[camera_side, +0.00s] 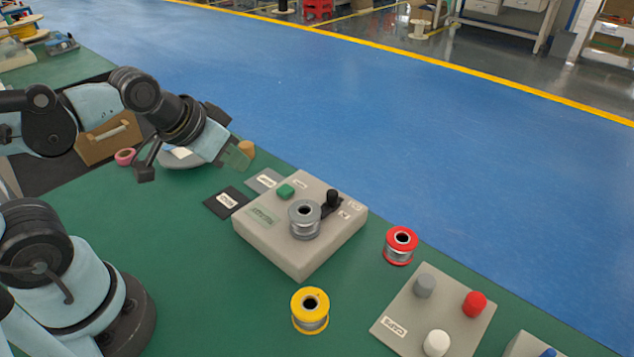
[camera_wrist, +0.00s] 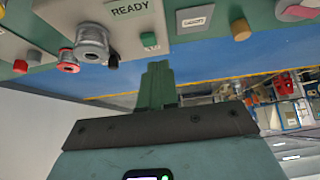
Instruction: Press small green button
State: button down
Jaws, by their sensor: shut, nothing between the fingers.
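The small green button (camera_side: 285,191) sits on the back left part of the top of a beige control box (camera_side: 285,253). It also shows in the wrist view (camera_wrist: 150,40), beside a label there. A grey spool (camera_side: 304,220) stands on the same box, next to a black lever (camera_side: 332,199). My gripper (camera_side: 240,156) is shut and empty, above the table and to the upper left of the box, apart from the button. In the wrist view its closed green fingers (camera_wrist: 158,80) show below the button in the picture.
A red spool (camera_side: 401,246) and a yellow spool (camera_side: 310,311) stand on the green table near the box. A plate with grey, red and white caps (camera_side: 436,320) lies at the lower right. An orange-brown cylinder (camera_side: 247,149) stands close behind my gripper. Dark and grey cards lie left of the box.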

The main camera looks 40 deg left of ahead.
jog(key=shift+w, duration=0.1)
dwell(0.3)
notch_tip(320, 180, up, 2)
jog(key=m+t+y, duration=0.1)
jog(key=m+t, duration=0.1)
jog(key=m, duration=0.6)
send_over(283, 192)
jog(key=shift+r, duration=0.1)
jog(key=shift+f, duration=4.4)
jog(key=shift+f, duration=0.15)
jog(key=shift+f, duration=0.3)
